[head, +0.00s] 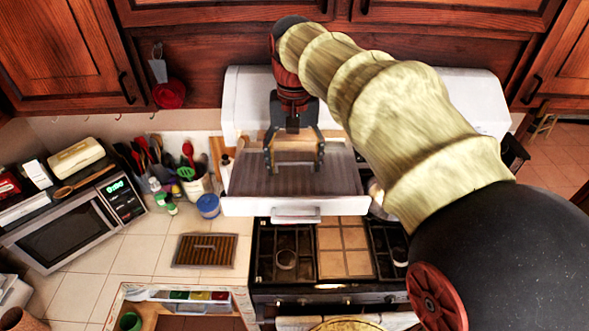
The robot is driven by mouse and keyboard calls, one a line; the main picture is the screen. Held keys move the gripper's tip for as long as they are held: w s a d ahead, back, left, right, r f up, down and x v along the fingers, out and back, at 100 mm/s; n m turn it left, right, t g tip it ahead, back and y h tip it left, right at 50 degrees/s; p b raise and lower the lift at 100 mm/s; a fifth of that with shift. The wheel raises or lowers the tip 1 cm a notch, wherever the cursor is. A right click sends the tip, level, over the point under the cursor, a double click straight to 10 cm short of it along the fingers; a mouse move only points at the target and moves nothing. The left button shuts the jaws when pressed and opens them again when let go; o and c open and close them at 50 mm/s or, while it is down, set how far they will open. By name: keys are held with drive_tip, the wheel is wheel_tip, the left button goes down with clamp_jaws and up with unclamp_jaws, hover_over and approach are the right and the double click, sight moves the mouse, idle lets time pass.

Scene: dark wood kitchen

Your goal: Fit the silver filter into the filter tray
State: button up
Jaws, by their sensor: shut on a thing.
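A white filter tray (245,207) is pulled out from the white range hood, over the stove. The silver filter (345,180), a grey-brown ribbed panel, is at the tray opening, behind the tray's front edge. My gripper (294,164) points down over it, its two fingers apart on either side of the filter's pale handle bar, and is shut on the filter. I cannot tell whether the filter lies flush in the tray or sits slightly above it. My arm comes in from the right and hides part of the hood.
Wooden cabinets (230,15) are above.

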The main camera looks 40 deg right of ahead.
sight(295, 162)
drive_tip(key=shift+s+f, duration=0.1)
drive_tip(key=shift+f, duration=0.3)
drive_tip(key=shift+s+r, duration=0.1)
drive_tip(key=o, duration=1.4)
drive_tip(key=shift+f, duration=0.2)
drive_tip(key=shift+c, duration=0.2)
drive_tip(key=shift+r, duration=0.1)
wheel_tip(295, 162, up, 12)
drive_tip(key=b, duration=0.1)
